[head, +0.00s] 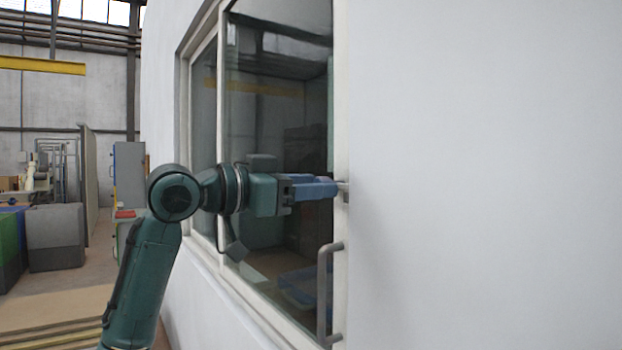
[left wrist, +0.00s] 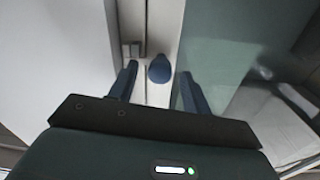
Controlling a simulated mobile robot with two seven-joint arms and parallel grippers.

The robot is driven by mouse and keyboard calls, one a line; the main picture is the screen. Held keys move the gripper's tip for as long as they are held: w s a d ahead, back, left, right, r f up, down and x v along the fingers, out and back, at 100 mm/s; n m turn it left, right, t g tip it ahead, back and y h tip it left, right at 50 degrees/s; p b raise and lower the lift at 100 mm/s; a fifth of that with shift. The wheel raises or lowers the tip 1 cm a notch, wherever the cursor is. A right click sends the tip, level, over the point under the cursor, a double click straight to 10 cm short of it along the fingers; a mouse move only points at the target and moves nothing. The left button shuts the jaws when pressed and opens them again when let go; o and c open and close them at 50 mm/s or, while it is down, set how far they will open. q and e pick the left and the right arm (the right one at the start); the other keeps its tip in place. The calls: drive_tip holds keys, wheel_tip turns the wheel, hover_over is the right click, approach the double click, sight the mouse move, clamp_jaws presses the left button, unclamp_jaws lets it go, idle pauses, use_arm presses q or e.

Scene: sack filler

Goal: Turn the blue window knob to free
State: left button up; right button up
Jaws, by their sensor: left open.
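The blue window knob (left wrist: 159,69) shows in the left wrist view on the pale window frame, as a dark blue rounded shape. My left gripper (left wrist: 157,72) is open, with one finger on each side of the knob and a gap on both sides. In the head view my left gripper (head: 334,188) reaches from the left across the glass to the right edge of the window (head: 280,120). The knob is hidden behind its blue fingers there. The knob's turned position is hard to tell. My right gripper is in neither view.
A grey vertical handle (head: 323,290) stands on the window frame below my left gripper. A small metal fitting (left wrist: 134,50) sits beside the knob. A plain white wall (head: 480,180) fills the right. Grey and green bins (head: 54,238) stand far left.

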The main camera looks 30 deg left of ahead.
use_arm(q)
drive_tip(key=shift+w+d, duration=0.1)
drive_tip(key=shift+w, duration=0.15)
drive_tip(key=c, duration=1)
